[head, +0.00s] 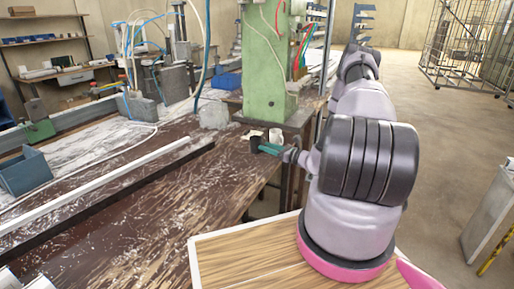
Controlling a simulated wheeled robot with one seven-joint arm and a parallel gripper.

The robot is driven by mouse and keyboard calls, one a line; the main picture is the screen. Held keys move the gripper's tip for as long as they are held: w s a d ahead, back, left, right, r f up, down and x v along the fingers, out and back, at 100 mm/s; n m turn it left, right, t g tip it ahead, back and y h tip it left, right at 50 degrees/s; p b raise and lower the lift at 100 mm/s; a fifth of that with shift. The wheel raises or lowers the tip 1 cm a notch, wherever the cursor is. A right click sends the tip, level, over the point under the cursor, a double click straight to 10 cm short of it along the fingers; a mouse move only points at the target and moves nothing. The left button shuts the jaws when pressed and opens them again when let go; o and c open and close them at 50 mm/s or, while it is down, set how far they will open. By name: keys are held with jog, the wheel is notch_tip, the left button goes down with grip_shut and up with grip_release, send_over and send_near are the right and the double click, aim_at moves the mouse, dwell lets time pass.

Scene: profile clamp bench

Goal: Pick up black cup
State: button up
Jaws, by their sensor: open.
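A small dark thing (256,144), likely the black cup, is near the right edge of the worn brown bench (190,215), below the green machine column. My gripper (268,148), a small green end on my grey arm, points left right at it. The gripper is open. The dark thing overlaps the gripper's tip in the picture, and I cannot tell whether they touch or whether it lies between the fingers. My arm's large black-ringed joint covers part of the view to the right.
A small white cup-like thing (275,135) is just behind the gripper. The green machine column (265,60) rises behind. Long white and dark profiles (90,190) lie across the bench. A blue-grey bin (25,172) is at the left. Open floor lies to the right.

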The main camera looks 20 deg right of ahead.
grip_shut()
dwell(1.4)
